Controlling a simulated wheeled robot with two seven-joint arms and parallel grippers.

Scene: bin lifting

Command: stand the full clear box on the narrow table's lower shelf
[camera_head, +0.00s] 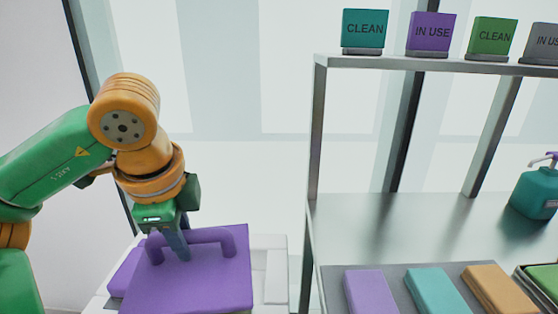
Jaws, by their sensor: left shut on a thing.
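My left gripper (175,243) points down and is shut on the raised handle of a purple lid (205,282). The lid is flat and slightly tilted in the picture, at the bottom left of the head view. Another purple surface (125,270) shows at its left, partly behind it. I cannot make out a clear box or its contents in this view; whatever lies under the lid is hidden. I cannot tell which piece is the narrow table, and no lower shelf shows. My right gripper is not in view.
A white unit (275,275) stands around and below the lid. To its right is a metal table (400,225) with a raised shelf (430,65) bearing several labelled coloured blocks. A teal pump bottle (535,192) and a grey tray (395,275) of coloured pads stand on the table.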

